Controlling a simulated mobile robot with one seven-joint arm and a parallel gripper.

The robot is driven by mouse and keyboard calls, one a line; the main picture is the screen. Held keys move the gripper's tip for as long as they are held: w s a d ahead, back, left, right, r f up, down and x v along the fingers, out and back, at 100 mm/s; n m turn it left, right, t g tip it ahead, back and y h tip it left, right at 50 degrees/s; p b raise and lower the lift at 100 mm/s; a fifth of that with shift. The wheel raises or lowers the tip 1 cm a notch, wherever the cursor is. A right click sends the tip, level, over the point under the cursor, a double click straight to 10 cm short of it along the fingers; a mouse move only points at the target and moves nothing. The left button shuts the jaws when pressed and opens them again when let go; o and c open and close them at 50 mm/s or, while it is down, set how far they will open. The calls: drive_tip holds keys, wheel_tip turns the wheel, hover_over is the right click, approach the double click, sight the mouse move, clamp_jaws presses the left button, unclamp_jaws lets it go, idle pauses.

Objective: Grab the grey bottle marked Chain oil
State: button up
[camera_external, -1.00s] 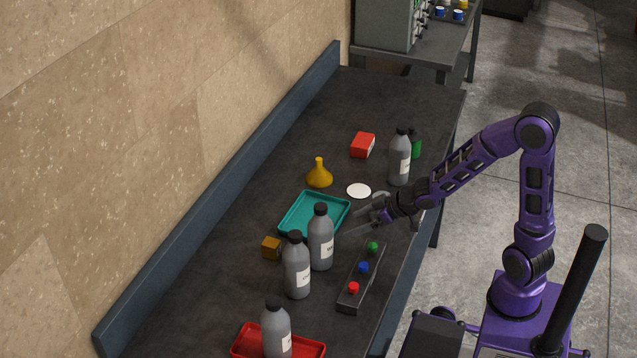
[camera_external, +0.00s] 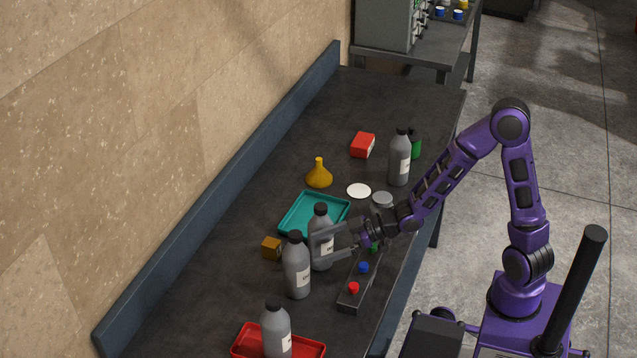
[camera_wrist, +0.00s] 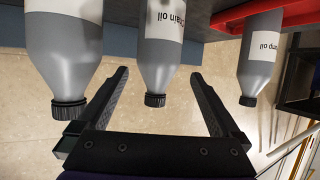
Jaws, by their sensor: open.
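Three grey bottles with black caps and white labels show upside down in the wrist view. The middle one, marked Chain oil (camera_wrist: 172,60), appears between my open fingers, apparently beyond their tips. In the external view it is the middle bottle (camera_external: 297,268), upright on the bench. Another grey bottle (camera_external: 321,222) stands close beside my gripper (camera_external: 315,247), partly covered by it; in the wrist view it is left of my left finger (camera_wrist: 62,55), its label unreadable. The third bottle (camera_wrist: 259,60), marked Pump oil, stands on the red tray (camera_external: 305,345). My gripper (camera_wrist: 158,75) is empty.
A dark box with coloured buttons (camera_external: 350,298) lies below my gripper. A teal tray (camera_external: 300,205), a brown block (camera_external: 271,248) and a yellow funnel (camera_external: 319,176) lie near. A further grey bottle (camera_external: 399,162) stands towards the back. A grey round-topped item (camera_external: 382,199) is beside my wrist.

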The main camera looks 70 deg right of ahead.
sight(285, 259)
drive_tip(key=x, duration=0.5)
drive_tip(key=shift+f+b, duration=0.1)
drive_tip(key=shift+b, duration=0.25)
drive_tip(key=shift+x, duration=2.75)
drive_tip(key=shift+d, duration=0.1)
clamp_jaws()
